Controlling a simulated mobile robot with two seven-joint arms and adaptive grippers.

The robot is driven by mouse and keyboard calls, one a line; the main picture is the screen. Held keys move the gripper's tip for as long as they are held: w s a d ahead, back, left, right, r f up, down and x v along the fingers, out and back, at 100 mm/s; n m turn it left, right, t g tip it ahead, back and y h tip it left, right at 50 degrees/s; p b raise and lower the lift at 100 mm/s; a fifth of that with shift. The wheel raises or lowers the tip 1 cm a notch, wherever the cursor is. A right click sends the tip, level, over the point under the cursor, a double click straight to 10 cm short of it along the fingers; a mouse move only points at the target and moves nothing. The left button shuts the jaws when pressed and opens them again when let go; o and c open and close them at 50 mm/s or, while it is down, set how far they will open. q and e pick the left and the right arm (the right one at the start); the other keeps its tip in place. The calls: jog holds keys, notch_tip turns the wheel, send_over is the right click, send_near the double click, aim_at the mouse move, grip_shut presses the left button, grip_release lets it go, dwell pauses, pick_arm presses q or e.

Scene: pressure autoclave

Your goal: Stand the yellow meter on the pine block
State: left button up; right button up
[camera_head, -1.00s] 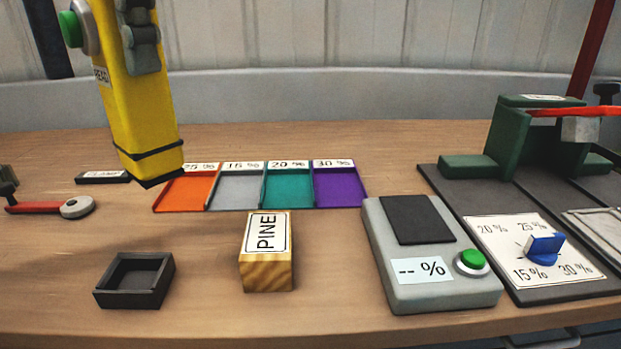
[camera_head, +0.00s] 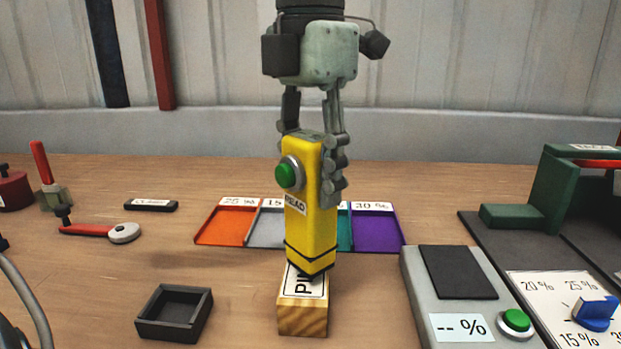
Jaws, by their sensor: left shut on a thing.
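The yellow meter (camera_head: 323,222) is upright, with a green button, a READ label and a dark band near its foot. My left gripper (camera_head: 312,165) is shut on its upper part from above. The pine block (camera_head: 302,318) lies on the bench with its labelled face up. The meter's foot is over the far part of the block and hides some of the label. I cannot tell whether it touches the block or hangs just above it. My right gripper is not in view.
An empty dark square tray (camera_head: 152,324) is left of the block. Coloured percent trays (camera_head: 222,226) lie behind it. A grey device (camera_head: 420,292) with a "-- %" display and a dial panel (camera_head: 545,285) are at the right. A red-handled clamp (camera_head: 88,230) is at the left.

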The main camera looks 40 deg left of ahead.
aim_at(311, 136)
pick_arm(q)
jog(key=shift+f, duration=0.6)
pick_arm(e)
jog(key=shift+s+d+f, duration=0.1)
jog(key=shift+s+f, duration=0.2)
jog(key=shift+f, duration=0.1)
pick_arm(q)
jog(key=shift+f, duration=0.1)
jog(key=o, duration=1.4)
jog(key=shift+c, duration=0.2)
jog(key=shift+r, duration=0.85)
notch_tip(311, 136, up, 4)
notch_tip(311, 136, up, 7)
jog(key=shift+f, duration=0.2)
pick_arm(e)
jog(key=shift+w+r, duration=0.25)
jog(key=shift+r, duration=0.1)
